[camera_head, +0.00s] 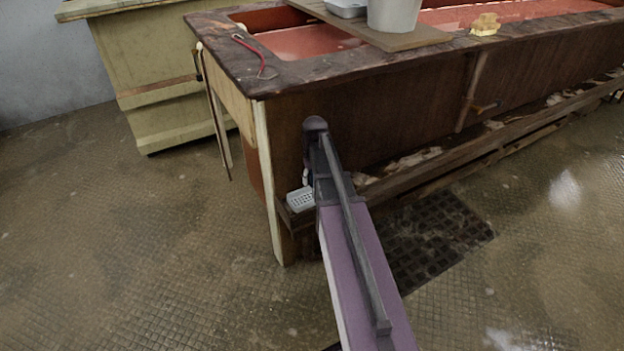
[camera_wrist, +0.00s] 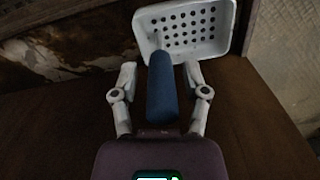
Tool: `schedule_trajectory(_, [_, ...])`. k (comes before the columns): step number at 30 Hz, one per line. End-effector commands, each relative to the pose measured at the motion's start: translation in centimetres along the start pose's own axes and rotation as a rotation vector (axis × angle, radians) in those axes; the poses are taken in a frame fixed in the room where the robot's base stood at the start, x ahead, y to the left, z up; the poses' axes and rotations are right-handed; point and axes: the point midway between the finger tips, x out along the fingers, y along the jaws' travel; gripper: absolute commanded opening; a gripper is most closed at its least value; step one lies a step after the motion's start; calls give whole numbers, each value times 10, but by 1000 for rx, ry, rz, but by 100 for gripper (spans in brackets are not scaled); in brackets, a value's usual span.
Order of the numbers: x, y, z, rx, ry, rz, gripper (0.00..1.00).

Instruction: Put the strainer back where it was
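The strainer has a pale, perforated rectangular head (camera_wrist: 188,30) and a blue handle (camera_wrist: 162,88). In the head view its pale head (camera_head: 300,198) shows low at the near corner of the wooden table, by the end of the lower rail. I cannot tell whether it rests on the rail. My gripper (camera_wrist: 160,72) has one finger on each side of the blue handle. A small gap shows between each fingertip and the handle, so the fingers look open around it. In the head view my arm hides most of the handle and gripper.
The dark wooden table (camera_head: 390,130) stands right in front, its lower rail (camera_head: 470,145) running to the right. On top are a red-handled tool (camera_head: 250,52), a white bucket (camera_head: 393,14) and a yellow lump (camera_head: 485,24). A floor grate (camera_head: 435,238) lies to the right. Floor at left is clear.

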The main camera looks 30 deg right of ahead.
Motion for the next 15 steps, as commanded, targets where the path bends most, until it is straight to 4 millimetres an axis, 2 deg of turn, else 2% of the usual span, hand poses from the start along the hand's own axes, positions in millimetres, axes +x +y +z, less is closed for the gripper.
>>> schedule_trajectory(15, [-4, 0, 0, 1, 0, 0, 66])
